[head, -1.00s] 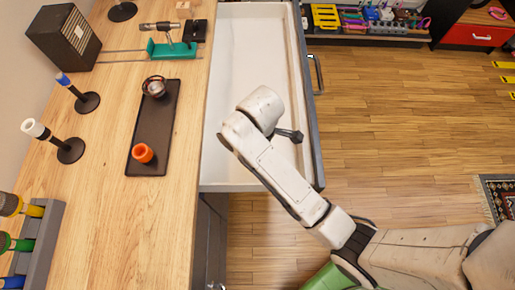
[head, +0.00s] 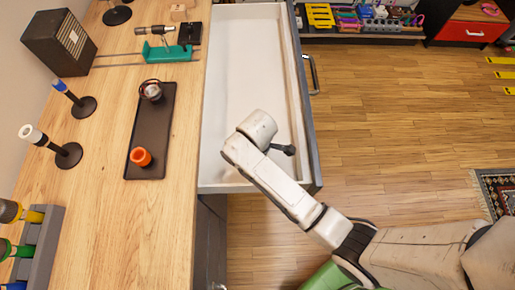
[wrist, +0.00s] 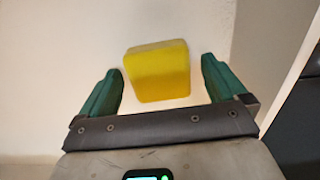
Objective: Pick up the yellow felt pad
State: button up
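The yellow felt pad (wrist: 158,72) shows in the wrist view as a yellow block on the white drawer floor. It lies between and a little beyond the two green fingers of my gripper (wrist: 161,82). The fingers are spread apart, with a gap on both sides of the pad, and do not touch it. In the head view my arm reaches over the open white drawer (head: 240,80). The pad and the fingers are hidden there behind my arm.
The drawer's side wall (head: 301,110) stands close to the right of my arm. On the wooden bench (head: 100,235) at left, a dark tray (head: 150,130) holds an orange cup (head: 140,157) and a small metal item. The floor at right is mostly clear.

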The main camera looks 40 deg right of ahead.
jog(key=c, duration=1.1)
jog(key=shift+r, duration=0.1)
jog(key=shift+c, duration=0.8)
jog(key=shift+r, duration=0.6)
jog(key=s+a+r, duration=0.5)
jog(key=s+r, duration=0.6)
jog(key=s, duration=0.2)
jog(key=shift+r, duration=0.35)
